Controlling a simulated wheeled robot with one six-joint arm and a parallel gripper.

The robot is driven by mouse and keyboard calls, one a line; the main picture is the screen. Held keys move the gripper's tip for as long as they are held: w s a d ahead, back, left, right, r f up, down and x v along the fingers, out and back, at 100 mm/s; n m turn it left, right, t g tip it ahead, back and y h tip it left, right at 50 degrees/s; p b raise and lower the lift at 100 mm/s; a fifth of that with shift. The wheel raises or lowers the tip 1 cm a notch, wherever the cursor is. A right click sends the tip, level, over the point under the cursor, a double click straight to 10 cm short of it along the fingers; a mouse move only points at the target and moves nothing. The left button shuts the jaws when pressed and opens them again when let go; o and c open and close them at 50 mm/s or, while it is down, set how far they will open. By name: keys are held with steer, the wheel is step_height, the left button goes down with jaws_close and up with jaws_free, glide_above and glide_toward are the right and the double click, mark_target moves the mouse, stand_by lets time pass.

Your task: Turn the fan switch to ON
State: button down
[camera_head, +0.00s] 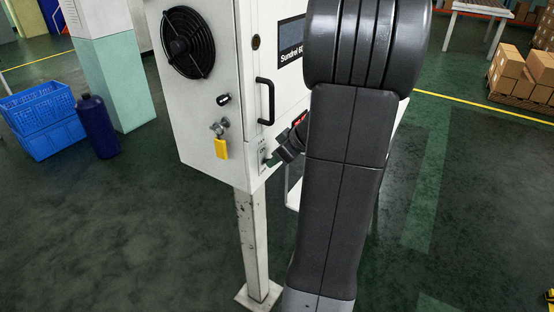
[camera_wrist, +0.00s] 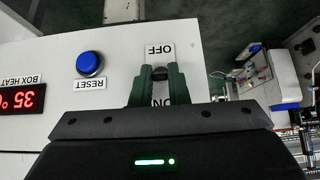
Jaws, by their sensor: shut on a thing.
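The fan switch (camera_wrist: 160,74) is a small dark lever on a white panel, seen upside down in the wrist view between an OFF label (camera_wrist: 159,50) and a partly covered ON label (camera_wrist: 164,99). My gripper (camera_wrist: 160,70) has its two dark green fingers on either side of the lever and is shut on it. The fingers hide much of the switch, so its exact setting is hard to tell.
A blue RESET button (camera_wrist: 90,63) and a red BOX HEAT display (camera_wrist: 22,98) share the panel. The white cabinet (camera_head: 205,100) carries a round black fan grille (camera_head: 187,42), a yellow padlock (camera_head: 221,148) and a black handle (camera_head: 265,101). It stands on a post (camera_head: 251,240) over open floor.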

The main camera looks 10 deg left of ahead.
stand_by(0.3)
steer(key=c, duration=1.4)
jaws_free()
steer(key=v, duration=1.4)
steer(key=shift+a, duration=0.1)
